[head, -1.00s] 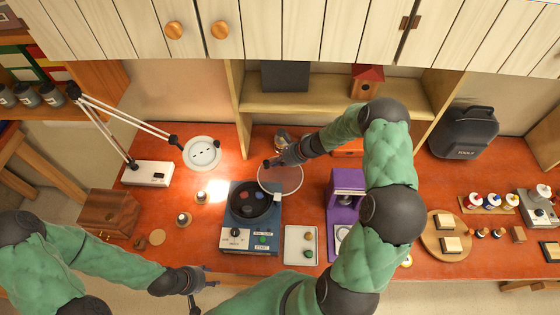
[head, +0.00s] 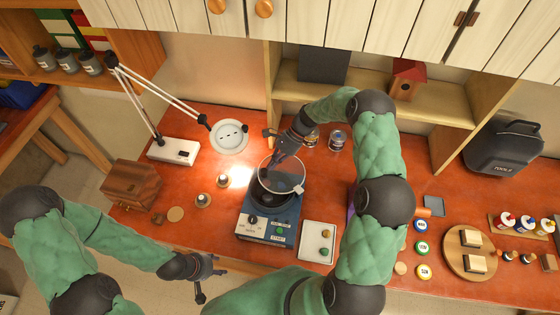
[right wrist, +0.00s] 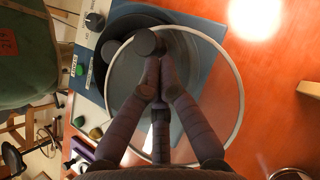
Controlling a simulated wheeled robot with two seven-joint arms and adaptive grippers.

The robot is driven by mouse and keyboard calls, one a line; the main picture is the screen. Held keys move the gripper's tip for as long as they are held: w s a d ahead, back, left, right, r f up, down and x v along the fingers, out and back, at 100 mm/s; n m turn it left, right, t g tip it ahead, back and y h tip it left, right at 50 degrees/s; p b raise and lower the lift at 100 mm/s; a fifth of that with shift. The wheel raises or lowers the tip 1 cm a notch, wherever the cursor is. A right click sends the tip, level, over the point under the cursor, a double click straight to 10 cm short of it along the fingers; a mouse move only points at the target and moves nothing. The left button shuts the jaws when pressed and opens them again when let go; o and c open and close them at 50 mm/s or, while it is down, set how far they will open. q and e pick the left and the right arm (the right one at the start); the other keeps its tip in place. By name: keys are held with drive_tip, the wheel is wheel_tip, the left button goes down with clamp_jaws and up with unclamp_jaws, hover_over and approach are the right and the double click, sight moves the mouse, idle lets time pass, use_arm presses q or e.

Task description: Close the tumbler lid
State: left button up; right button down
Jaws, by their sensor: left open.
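The tumbler (head: 268,225) is a blue box with a dial, buttons and a round black drum (head: 262,198) on top, left of the white tray. Its clear round lid (head: 292,178) with a pale rim lies over the drum, offset toward the back; it looks partly raised, and its exact tilt is unclear. My right gripper (head: 279,156) is over the lid. In the right wrist view its fingers (right wrist: 158,72) are together in front of the lid (right wrist: 205,115), beside a dark knob (right wrist: 146,42); contact is unclear. My left gripper (head: 212,282) is open and empty at the front edge.
A white lamp (head: 229,137) reaches in from the left, near two small round pieces (head: 223,181). A wooden box (head: 132,186) is further left. Cans (head: 337,141) stand behind. My right arm hides part of the table.

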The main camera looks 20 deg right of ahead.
sight(263, 183)
drive_tip(key=s+a+n+g, duration=0.1)
drive_tip(key=s+a+n+g+h+b, duration=0.1)
drive_tip(key=a+n, duration=0.1)
drive_tip(key=s+a+n+g, duration=0.1)
drive_tip(key=n, duration=0.1)
drive_tip(key=shift+s+a+g+b, duration=0.25)
drive_tip(key=shift+a+g+b, duration=0.05)
drive_tip(key=shift+a, duration=0.1)
drive_tip(key=shift+s+a+n+g+h, duration=0.3)
drive_tip(key=shift+s+a+n+h, duration=0.1)
drive_tip(key=shift+s+n, duration=0.2)
drive_tip(key=shift+s+a+n+g+h, duration=0.3)
drive_tip(key=shift+s+n+h, duration=0.15)
drive_tip(key=shift+n, duration=0.25)
drive_tip(key=shift+r, duration=0.1)
drive_tip(key=v, duration=1.2)
drive_tip(key=shift+d, duration=0.1)
